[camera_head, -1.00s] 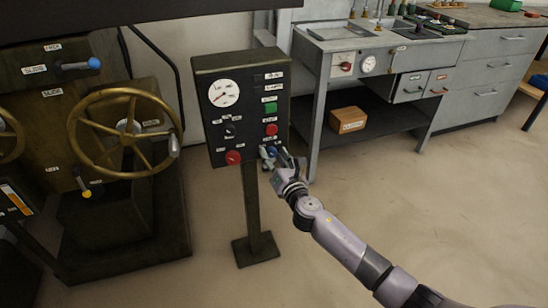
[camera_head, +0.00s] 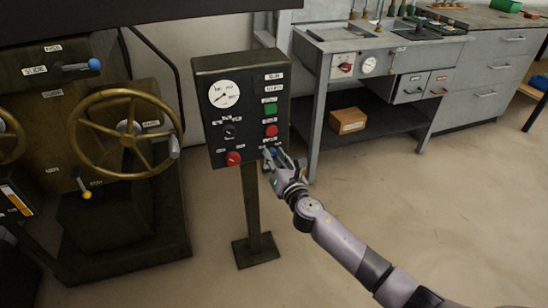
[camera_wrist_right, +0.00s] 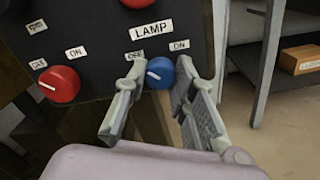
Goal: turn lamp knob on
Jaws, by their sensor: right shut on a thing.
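The control panel (camera_head: 222,125) is a dark box on a post. Its blue lamp knob (camera_wrist_right: 161,72) sits at the lower right, under the LAMP label (camera_wrist_right: 151,30). In the right wrist view, the small OFF label (camera_wrist_right: 135,56) is at the knob's upper left and the ON label (camera_wrist_right: 179,45) is at its upper right. The knob's white pointer mark faces left, on the OFF side. My right gripper (camera_head: 270,154) is at the panel's lower right corner, its fingers on either side of the knob and shut on it. My left gripper is not in view.
A red knob (camera_wrist_right: 60,84) with its own ON label sits left of the lamp knob. A red button (camera_head: 271,130) and a green button (camera_head: 270,108) are above. A brass handwheel (camera_head: 88,124) stands left of the panel. A grey bench (camera_head: 318,110) is to the right.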

